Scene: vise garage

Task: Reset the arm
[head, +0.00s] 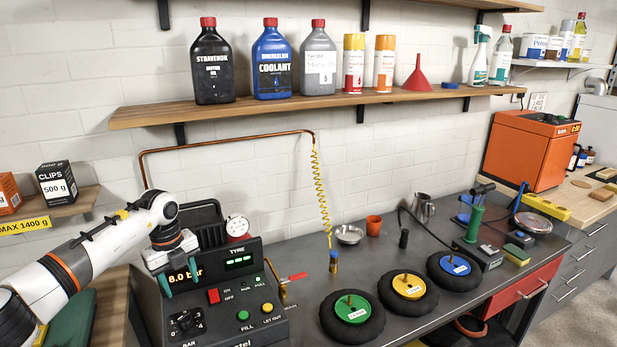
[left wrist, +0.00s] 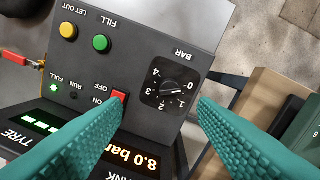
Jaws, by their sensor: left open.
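My left arm (head: 95,247) reaches in from the left in the head view. Its gripper (head: 180,278) has teal fingers, spread apart with nothing between them, in front of the left side of the dark tyre inflator panel (head: 262,300). In the left wrist view the fingers are apart over the same panel, which appears upside down. A red switch (left wrist: 118,97) is partly behind the left finger, and a dial (left wrist: 170,88) marked BAR shows between the fingers. The display (left wrist: 135,160) reads 8.0 bar. My right gripper is not in view.
A wooden shelf (head: 130,115) with bottles hangs above. On the grey bench (head: 300,262) lie several small tyres with green, yellow and blue hubs. A copper pipe (head: 230,138) with a yellow coiled hose rises behind the panel. A small shelf (head: 75,202) with boxes is at left.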

